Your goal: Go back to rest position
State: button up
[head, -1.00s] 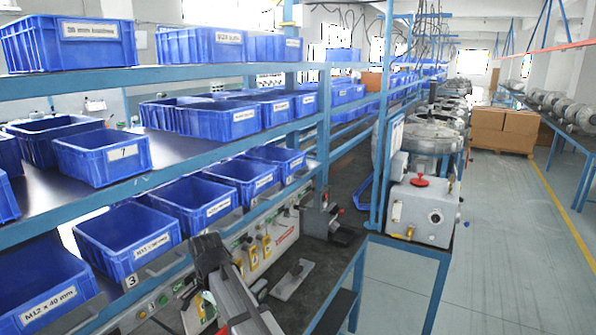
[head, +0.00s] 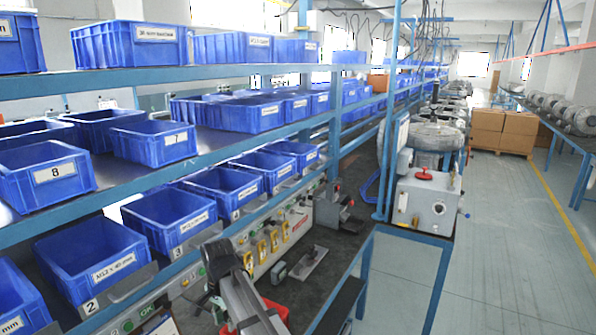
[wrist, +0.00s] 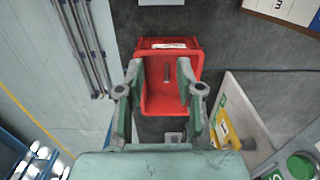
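My gripper (wrist: 159,72) shows in the wrist view with its two green-grey fingers spread apart. Its fingers are open, with nothing held between them. A red bin (wrist: 161,104) with a white label lies beyond and between the fingers; I cannot tell the exact gap. In the head view, part of the red bin (head: 275,309) shows at the lower middle, mostly hidden behind my arm. My arm reaches low over the dark bench there, and the fingertips are hard to make out.
Blue bins (head: 168,216) line the shelf above the bench. A control panel with yellow parts (head: 262,252) runs along the bench. A grey test box with a red knob (head: 424,206) stands at the bench's end. The aisle floor (head: 500,240) at right is clear.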

jog(key=d+f+n, duration=0.2)
jog(key=d+f, duration=1)
jog(key=d, duration=0.5)
jog(key=s+d+f+n, duration=0.2)
jog(key=s+d+f, duration=0.45)
jog(key=d, duration=0.35)
jog(key=s+d+f+n, duration=0.1)
jog(key=s+d+f, duration=0.55)
jog(key=d, duration=0.35)
jog(key=s+f+g+b, duration=0.6)
jog(key=s+f+b, duration=0.4)
jog(key=s+f, duration=1.7)
jog(key=shift+d+f+n, duration=0.2)
jog(key=shift+f+n, duration=0.1)
jog(key=shift+f, duration=0.25)
